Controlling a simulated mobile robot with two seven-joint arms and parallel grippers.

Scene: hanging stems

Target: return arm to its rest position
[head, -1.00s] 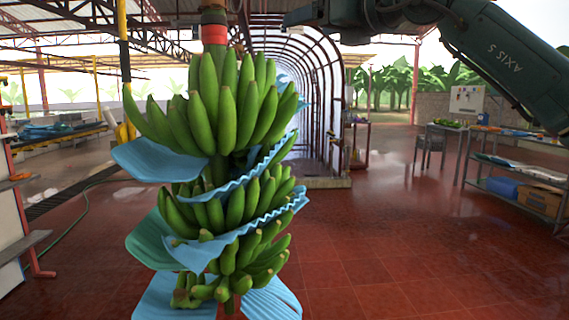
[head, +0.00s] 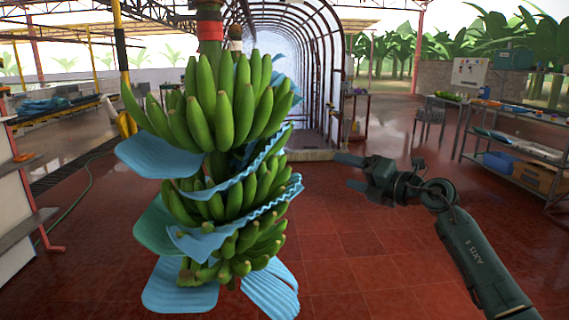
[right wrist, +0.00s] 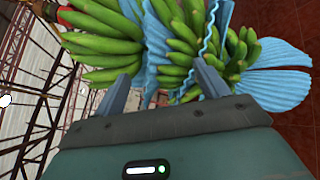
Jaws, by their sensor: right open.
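A hanging stem of green bananas (head: 205,115) fills the left middle of the head view, with blue wavy sheets (head: 245,185) between its tiers. My right gripper (head: 348,171) is to the right of the stem, apart from it, with its fingers pointing left toward it. It is open and empty. In the right wrist view its two fingers (right wrist: 160,88) stand apart, with the bananas (right wrist: 190,40) and blue sheets (right wrist: 165,70) beyond them. My left gripper is not in view.
A metal shelf with boxes (head: 515,165) stands at the right, near a white panel (head: 468,72). An arched metal tunnel (head: 300,70) is behind the stem. A pale counter (head: 15,210) is at the far left. The red tiled floor (head: 350,260) is clear between stem and shelf.

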